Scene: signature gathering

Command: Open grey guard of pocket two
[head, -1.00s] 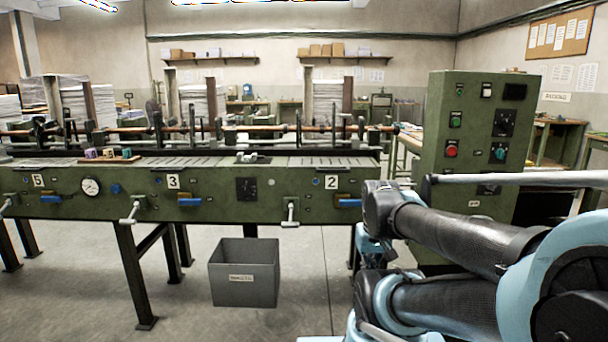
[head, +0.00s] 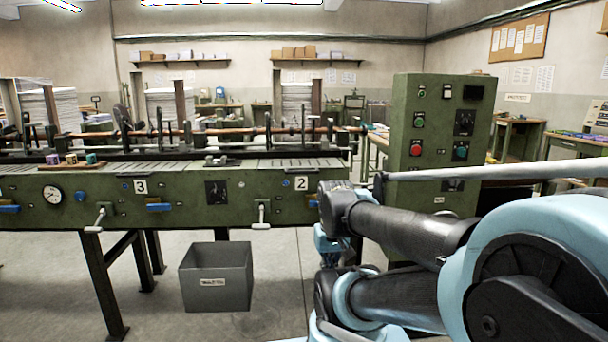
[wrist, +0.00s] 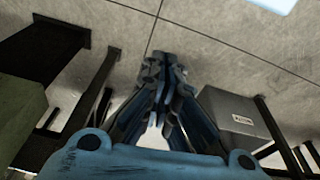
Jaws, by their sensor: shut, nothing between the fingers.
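Pocket two is marked by a white "2" plate (head: 301,183) on the green machine's front in the head view. A grey slatted panel (head: 290,163) lies flat on top above it; I cannot tell whether this is the grey guard. A pale lever (head: 262,215) hangs below, left of the plate. The front to the right of the plate is partly hidden by my arm. My gripper shows in the wrist view (wrist: 165,62), fingers together and empty, over the concrete floor. It is apart from the machine's top. In the head view I cannot make out its fingertips.
A grey bin (head: 215,280) stands on the floor before the machine. A green control cabinet (head: 405,100) stands to the right, behind my arm. Pocket three's plate (head: 140,187) and lever (head: 100,218) are further left. Dark machine legs (head: 98,285) reach the floor. Floor around the bin is clear.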

